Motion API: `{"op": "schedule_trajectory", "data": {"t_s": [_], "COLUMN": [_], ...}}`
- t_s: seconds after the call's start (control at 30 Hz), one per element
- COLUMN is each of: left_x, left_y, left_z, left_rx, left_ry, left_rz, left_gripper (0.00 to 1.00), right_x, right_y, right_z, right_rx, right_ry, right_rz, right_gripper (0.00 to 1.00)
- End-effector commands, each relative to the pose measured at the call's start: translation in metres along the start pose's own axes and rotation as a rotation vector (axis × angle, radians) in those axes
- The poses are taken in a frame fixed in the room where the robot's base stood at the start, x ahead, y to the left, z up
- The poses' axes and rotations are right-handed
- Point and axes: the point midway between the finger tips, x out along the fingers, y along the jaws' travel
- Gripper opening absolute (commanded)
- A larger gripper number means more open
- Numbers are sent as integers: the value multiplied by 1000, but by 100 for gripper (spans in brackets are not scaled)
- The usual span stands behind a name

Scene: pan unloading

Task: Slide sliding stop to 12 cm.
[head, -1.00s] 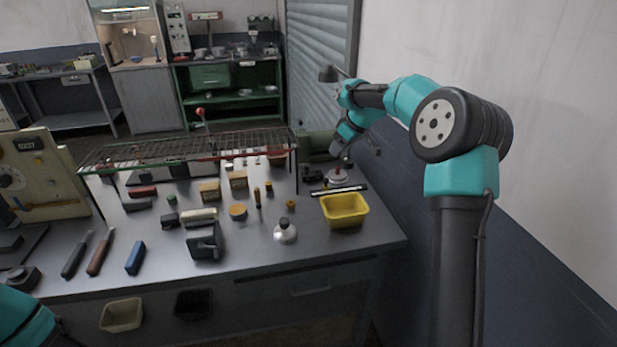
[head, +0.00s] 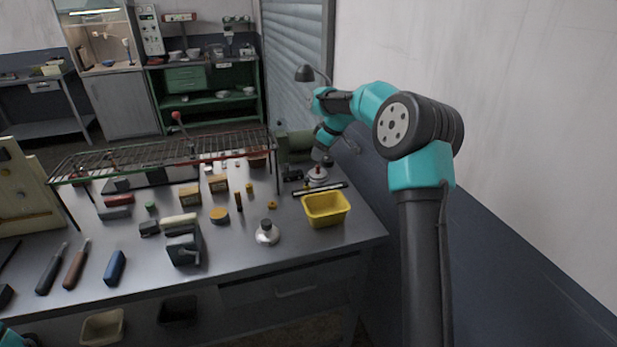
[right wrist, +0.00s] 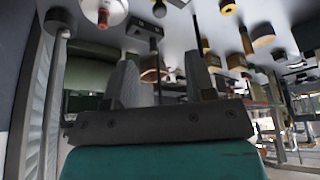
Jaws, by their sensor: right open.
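A thin dark bar (head: 328,188) lies on the bench behind the yellow bin; it looks like a rail or scale. A small yellowish spot sits near its left end, but I cannot tell whether this is the sliding stop. No centimetre marks can be read. My right gripper (head: 320,157) hangs over the back right of the bench, behind the bar and near a white round thing with a red top (head: 317,176). My left gripper is out of view.
The yellow bin (head: 326,222) stands at the bench's right end. A wire rack (head: 165,155) spans the back left. A vise (head: 184,250), a silver round piece (head: 267,238) and several small blocks stand mid-bench. The front right bench top is bare.

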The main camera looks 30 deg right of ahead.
Motion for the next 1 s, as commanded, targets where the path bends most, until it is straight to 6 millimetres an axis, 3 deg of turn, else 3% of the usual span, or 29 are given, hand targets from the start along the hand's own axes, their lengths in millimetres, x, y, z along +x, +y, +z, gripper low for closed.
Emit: {"op": "schedule_trajectory", "data": {"t_s": [0.6,0.8,1.0], "left_x": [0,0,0], "left_y": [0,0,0], "left_z": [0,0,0], "left_rx": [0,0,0], "left_ry": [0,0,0], "left_rz": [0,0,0], "left_gripper": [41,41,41], "right_x": [105,122,125], "right_y": [0,0,0], "right_z": [0,0,0], "right_rx": [0,0,0], "right_ry": [-1,1,1], "right_rz": [-2,0,0], "right_gripper": [50,50,50]}}
